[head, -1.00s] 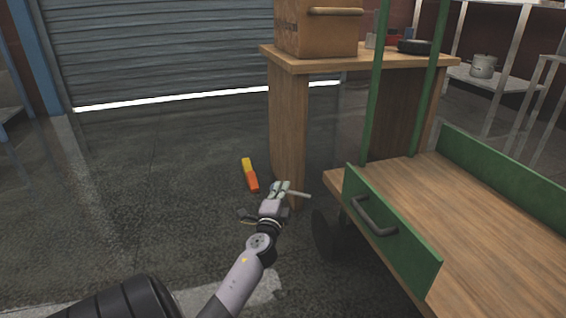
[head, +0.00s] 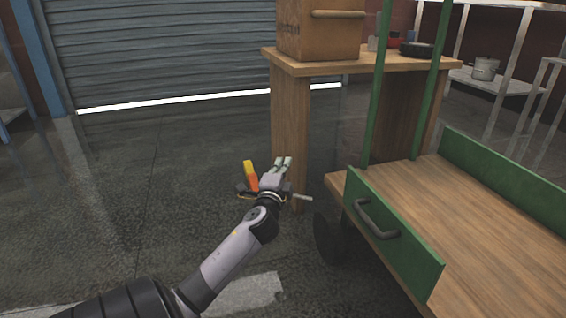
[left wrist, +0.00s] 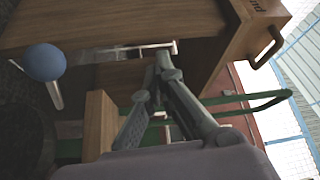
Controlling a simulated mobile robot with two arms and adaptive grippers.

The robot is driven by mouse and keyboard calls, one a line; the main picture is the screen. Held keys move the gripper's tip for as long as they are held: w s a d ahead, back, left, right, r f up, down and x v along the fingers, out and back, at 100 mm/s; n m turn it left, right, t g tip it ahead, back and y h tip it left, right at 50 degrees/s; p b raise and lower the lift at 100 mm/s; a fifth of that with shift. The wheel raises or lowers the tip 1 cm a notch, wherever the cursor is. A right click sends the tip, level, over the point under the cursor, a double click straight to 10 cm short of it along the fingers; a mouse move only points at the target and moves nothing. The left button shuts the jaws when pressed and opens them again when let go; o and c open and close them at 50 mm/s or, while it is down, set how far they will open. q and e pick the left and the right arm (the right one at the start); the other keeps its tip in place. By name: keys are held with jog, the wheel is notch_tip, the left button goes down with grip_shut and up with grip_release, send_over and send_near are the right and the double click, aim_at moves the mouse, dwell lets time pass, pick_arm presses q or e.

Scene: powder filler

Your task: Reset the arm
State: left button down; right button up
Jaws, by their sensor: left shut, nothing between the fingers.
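My left gripper (head: 283,164) is in the middle of the head view, in front of the wooden table's leg, with its arm coming in from the lower left. Its fingers are together with nothing between them. In the left wrist view the shut fingers (left wrist: 163,62) point up toward the wooden table. My right gripper is in neither view. A yellow and orange object (head: 250,174) shows just behind and left of the left gripper, its lower end hidden by the gripper.
A green-framed cart (head: 408,245) with a wooden deck stands at the right. The wooden table (head: 289,125) behind it bears a brown box (head: 318,38) and a black pan (head: 417,49). A metal shelf with a pot (head: 486,68) is at the far right. Floor at the left is clear.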

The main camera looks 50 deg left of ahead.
pick_arm(q)
jog(key=shift+r, duration=0.4)
jog(key=shift+d, duration=0.1)
